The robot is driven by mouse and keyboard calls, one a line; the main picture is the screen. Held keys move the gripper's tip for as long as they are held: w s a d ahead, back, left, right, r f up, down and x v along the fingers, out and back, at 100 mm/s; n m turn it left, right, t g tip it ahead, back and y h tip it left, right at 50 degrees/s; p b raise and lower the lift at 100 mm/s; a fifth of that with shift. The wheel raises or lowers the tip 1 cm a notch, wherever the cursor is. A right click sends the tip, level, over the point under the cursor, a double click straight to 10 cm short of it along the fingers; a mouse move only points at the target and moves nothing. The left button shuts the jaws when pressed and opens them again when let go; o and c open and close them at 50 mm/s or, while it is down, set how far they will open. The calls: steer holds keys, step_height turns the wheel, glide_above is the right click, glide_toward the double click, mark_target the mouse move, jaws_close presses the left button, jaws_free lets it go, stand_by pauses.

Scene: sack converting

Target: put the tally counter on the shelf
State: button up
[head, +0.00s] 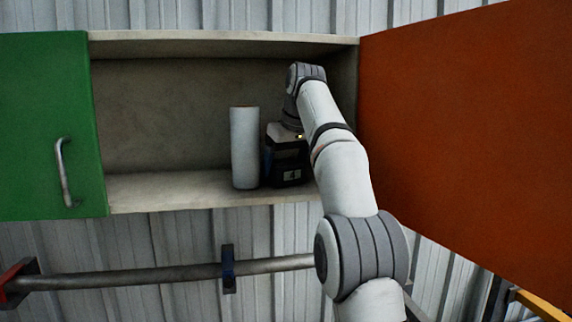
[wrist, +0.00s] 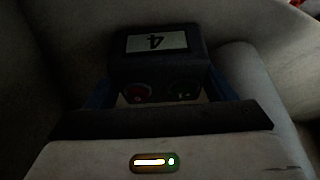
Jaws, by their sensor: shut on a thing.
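The tally counter (head: 291,176) is a dark box with a pale display, inside the open wall cabinet, over its bottom shelf (head: 160,190). In the wrist view the tally counter (wrist: 158,62) shows a 4 on its display and a red button. My gripper (head: 286,158) reaches into the cabinet and is shut on the counter. In the wrist view, blue fingers of my gripper (wrist: 157,88) lie along both its sides. The counter looks upright and at or very near the shelf surface; I cannot tell whether it touches.
A white cylinder (head: 245,148) stands on the shelf just left of the counter, close to my gripper. The shelf's left part is clear. A green door (head: 45,120) stands at left and a large orange door (head: 470,130) at right. A pipe (head: 150,276) runs below.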

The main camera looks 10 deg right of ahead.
steer(key=o, duration=0.8)
steer(key=shift+f, duration=0.1)
steer(key=shift+o, duration=0.2)
steer(key=shift+v, duration=1.5)
steer(key=shift+s+d+f+b, duration=0.15)
steer(key=shift+s+b, duration=0.1)
steer(key=shift+b, duration=0.2)
steer(key=s+d+b, duration=0.4)
steer(key=s+b, duration=0.2)
steer(key=s, duration=0.4)
steer(key=shift+s+d+r, duration=0.15)
steer(key=shift+s+r, duration=0.1)
steer(key=shift+s, duration=0.1)
